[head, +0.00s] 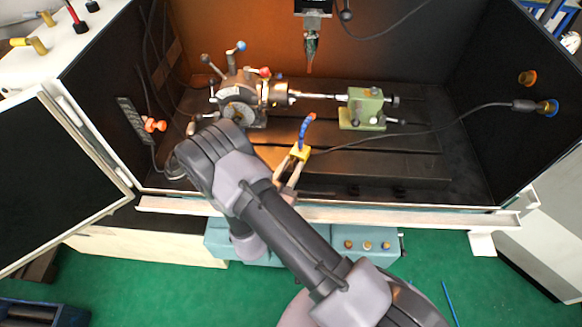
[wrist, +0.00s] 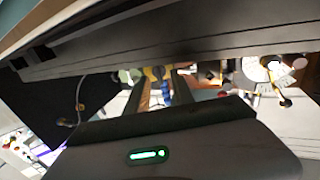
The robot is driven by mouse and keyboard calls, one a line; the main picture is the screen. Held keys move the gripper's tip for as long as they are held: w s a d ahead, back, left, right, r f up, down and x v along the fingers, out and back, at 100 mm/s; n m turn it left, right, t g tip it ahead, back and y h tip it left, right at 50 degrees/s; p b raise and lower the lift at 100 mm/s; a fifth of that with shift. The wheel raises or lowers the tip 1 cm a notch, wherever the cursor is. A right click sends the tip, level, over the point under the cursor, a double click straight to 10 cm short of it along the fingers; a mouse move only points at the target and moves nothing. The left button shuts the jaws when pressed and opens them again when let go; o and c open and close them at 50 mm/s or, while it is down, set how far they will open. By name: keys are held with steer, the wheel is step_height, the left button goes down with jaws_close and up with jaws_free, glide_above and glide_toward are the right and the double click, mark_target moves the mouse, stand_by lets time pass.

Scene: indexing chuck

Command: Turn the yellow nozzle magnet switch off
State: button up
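The yellow magnet base (head: 300,153) of the nozzle sits on the dark slotted table near its front edge. A blue jointed hose (head: 304,131) with an orange tip rises from it. Its switch is too small to make out. My gripper (head: 293,163) reaches over the front edge, its tips close to the front of the yellow base. In the wrist view, the yellow base (wrist: 156,73) shows between the tips of my gripper (wrist: 162,76), with the blue hose (wrist: 167,93) behind. The fingers stand apart; I cannot tell whether they touch the base.
The indexing chuck (head: 240,100) with ball-ended levers stands behind to the left. A green tailstock (head: 364,106) stands to the right. A black cable (head: 430,133) runs from near the base to the right wall. A spindle tool (head: 311,45) hangs above.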

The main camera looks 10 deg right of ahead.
jaws_close()
steer(key=shift+n, duration=0.3)
steer(key=n+b, duration=0.1)
steer(key=n, duration=0.1)
steer(key=shift+a+n, duration=0.1)
steer(key=shift+n, duration=0.3)
steer(key=n, duration=0.3)
steer(key=shift+w+a+f+n+b, duration=0.1)
steer(key=shift+w+n+b, duration=0.05)
steer(key=shift+n+b, duration=0.2)
steer(key=n, duration=0.5)
steer(key=shift+a+f, duration=0.1)
steer(key=n, duration=0.5)
steer(key=shift+w+f+n, duration=0.1)
steer(key=shift+f+n, duration=0.1)
steer(key=shift+n, duration=0.15)
